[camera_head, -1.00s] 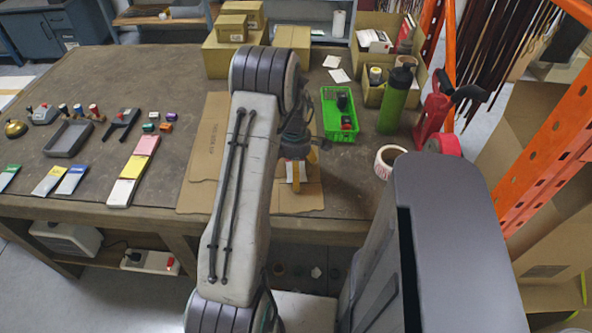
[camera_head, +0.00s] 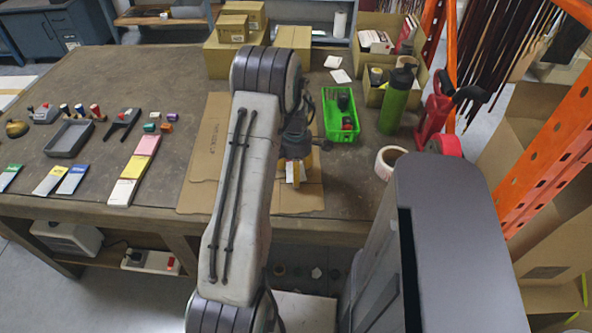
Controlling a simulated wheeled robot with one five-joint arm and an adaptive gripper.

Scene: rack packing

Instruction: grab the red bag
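No red bag can be made out in this view. My gripper (camera_head: 293,172) hangs over the flattened cardboard (camera_head: 300,200) at the front of the workbench, mostly behind my own arm. Its yellowish fingers point down, and a small white patch shows between them. I cannot tell whether the fingers are open or closed, or whether they hold anything.
A green basket (camera_head: 340,133) with dark items stands right of my gripper, beside a green bottle (camera_head: 395,100). A tape roll (camera_head: 387,163) and a red tape dispenser (camera_head: 437,118) are farther right. Cardboard boxes (camera_head: 222,58) stand behind. Pads and tools lie left.

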